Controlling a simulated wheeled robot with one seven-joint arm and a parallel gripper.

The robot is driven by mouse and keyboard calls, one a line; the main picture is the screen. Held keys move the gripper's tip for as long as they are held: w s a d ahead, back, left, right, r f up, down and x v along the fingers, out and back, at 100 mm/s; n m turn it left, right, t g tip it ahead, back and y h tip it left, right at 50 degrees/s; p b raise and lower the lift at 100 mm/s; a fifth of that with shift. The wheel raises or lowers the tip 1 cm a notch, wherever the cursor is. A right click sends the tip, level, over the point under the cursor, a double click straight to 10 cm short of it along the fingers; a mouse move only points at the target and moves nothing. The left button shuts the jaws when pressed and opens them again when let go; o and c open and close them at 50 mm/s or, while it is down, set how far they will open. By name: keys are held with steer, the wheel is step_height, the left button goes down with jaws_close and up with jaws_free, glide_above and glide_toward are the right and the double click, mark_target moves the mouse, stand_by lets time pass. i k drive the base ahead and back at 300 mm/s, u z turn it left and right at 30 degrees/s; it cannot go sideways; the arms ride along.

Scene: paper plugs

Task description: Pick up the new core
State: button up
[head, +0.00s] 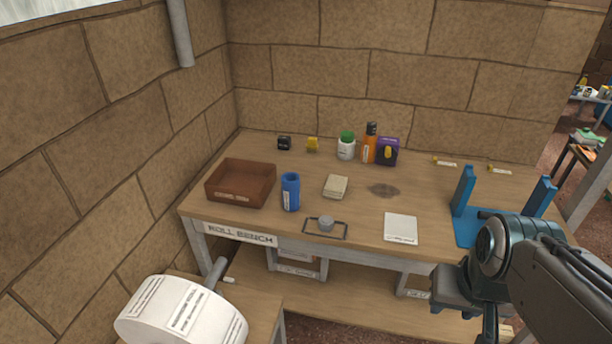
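No label reading "new core" is legible, so I cannot tell for certain which thing it is. A blue upright cylinder (291,193) with a white label and a dark open top stands near the front left of the roll bench (350,240). A small grey round piece (326,224) sits in a dark wire frame at the bench's front edge. My gripper (466,300) is at the lower right, in front of the bench and well apart from both. Its fingers are seen edge-on and partly hidden by my arm, and I see nothing held.
A brown tray (240,202) lies left of the cylinder. A blue stand (466,228) with two uprights is at the right, near my arm. Bottles, a purple box (388,150) and small items line the back. A large white paper roll (180,318) is at the lower left.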

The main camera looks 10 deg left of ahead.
mark_target(291, 186)
steer(key=k, duration=0.4)
steer(key=z, duration=0.5)
steer(key=i, duration=1.2)
steer(key=u, duration=0.8)
steer(key=i, duration=0.5)
steer(key=u, duration=0.45)
